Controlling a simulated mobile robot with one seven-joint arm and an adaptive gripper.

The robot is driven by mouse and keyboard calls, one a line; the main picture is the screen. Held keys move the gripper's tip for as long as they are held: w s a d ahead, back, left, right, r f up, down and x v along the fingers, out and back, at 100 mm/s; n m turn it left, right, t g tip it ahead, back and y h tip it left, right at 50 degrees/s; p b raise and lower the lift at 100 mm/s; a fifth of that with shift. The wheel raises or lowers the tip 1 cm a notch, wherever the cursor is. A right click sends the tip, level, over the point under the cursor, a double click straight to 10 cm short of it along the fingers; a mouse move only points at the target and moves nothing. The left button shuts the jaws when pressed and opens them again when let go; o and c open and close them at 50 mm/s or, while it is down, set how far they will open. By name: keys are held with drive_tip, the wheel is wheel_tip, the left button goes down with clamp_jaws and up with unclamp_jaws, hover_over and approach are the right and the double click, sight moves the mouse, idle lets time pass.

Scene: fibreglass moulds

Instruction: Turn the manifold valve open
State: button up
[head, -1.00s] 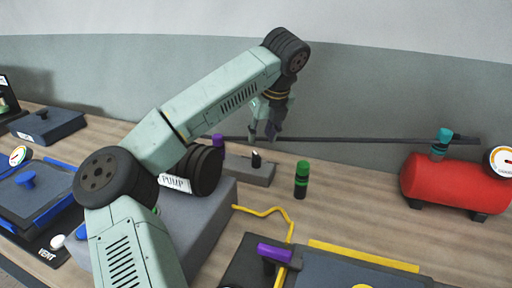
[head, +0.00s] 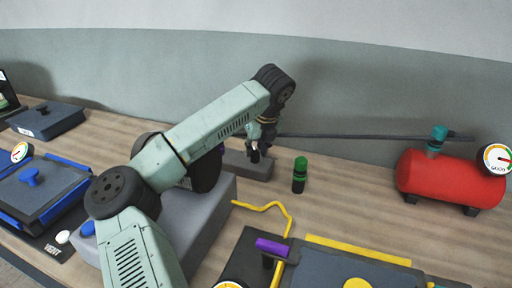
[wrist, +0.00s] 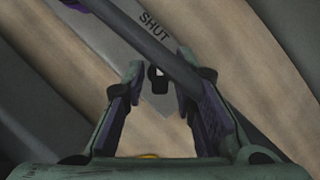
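A low grey block (head: 238,164) stands on the bench below the wall, with a small black valve knob (head: 255,156) on top. In the wrist view, the block (wrist: 125,35) carries the word SHUT, and the knob (wrist: 159,82) with a white mark shows between the fingertips. My gripper (head: 262,143) is just above the knob, pointing down. In the wrist view, my gripper (wrist: 161,80) has its fingers apart, one on each side of the knob. Whether they touch it, I cannot tell. My arm hides part of the block's left side.
A dark pipe (head: 350,136) runs along the wall and crosses close to the fingers in the wrist view (wrist: 150,45). A green-topped black cylinder (head: 300,176) stands right of the block. A red tank (head: 440,180) is at right; a purple-handled valve (head: 272,247) is in front.

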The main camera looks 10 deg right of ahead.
clamp_jaws()
drive_tip(key=shift+a+f+m+b, duration=0.15)
drive_tip(key=shift+m+b, duration=0.25)
drive_tip(key=shift+b, duration=0.25)
drive_tip(key=shift+f+m+h+b, duration=0.1)
drive_tip(key=shift+m+h+b, duration=0.4)
drive_tip(key=shift+m+b, duration=0.6)
drive_tip(key=m+b, duration=0.1)
drive_tip(key=m, duration=0.1)
drive_tip(key=m+h+b, duration=0.1)
drive_tip(key=m, duration=0.1)
drive_tip(key=shift+a+g+h, duration=0.15)
drive_tip(key=shift+g+h, duration=0.15)
drive_tip(key=m, duration=0.2)
drive_tip(key=m+g+h, duration=0.1)
drive_tip(key=m, duration=0.2)
drive_tip(key=shift+r+m+h+p, duration=0.3)
drive_tip(key=shift+m+h, duration=0.1)
drive_tip(key=m+g+p, duration=0.1)
drive_tip(key=m, duration=0.2)
drive_tip(key=shift+w+h+p, duration=0.1)
drive_tip(key=shift+h+p, duration=0.2)
drive_tip(key=shift+f+m+g+p, duration=0.1)
drive_tip(key=shift+m+g+p, duration=0.5)
drive_tip(key=shift+m, duration=0.5)
drive_tip(key=shift+f, duration=0.1)
